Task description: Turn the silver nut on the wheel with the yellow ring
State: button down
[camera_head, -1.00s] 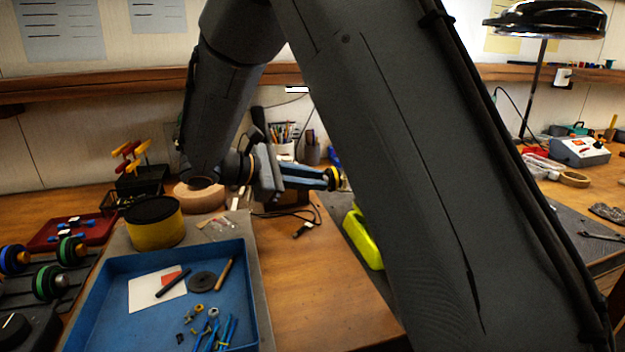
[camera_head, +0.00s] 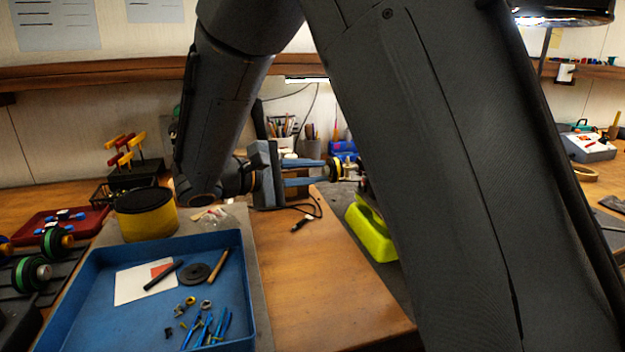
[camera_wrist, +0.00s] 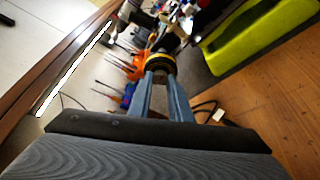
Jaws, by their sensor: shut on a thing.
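The wheel with the yellow ring (camera_head: 335,168) is dark, with a yellow band, and stands right at my fingertips in the head view. It also shows in the wrist view (camera_wrist: 161,64), straight ahead of the fingers. My gripper (camera_head: 326,170) points right, with its two blue-grey fingers meeting the wheel's outer face at the hub. In the wrist view my gripper (camera_wrist: 160,78) has its tips closed in at the wheel's centre. The silver nut is hidden between the tips. Most of the car is hidden behind my arm in the head view.
A yellow-green stand (camera_head: 371,232) is just right of and below the wheel, also in the wrist view (camera_wrist: 245,35). A blue tray (camera_head: 250,290) with small parts lies at the front left. A yellow tin (camera_head: 147,222) stands behind it. Bare wooden bench (camera_head: 320,290) lies between.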

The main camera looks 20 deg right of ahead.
jog(key=shift+f+m+t+h+b, duration=0.15)
jog(key=shift+m+t+h+b, duration=0.15)
jog(key=shift+m+b, duration=0.65)
jog(key=c, duration=1.6)
grip_release()
jog(key=shift+b+v, duration=0.35)
jog(key=shift+v, duration=3.6)
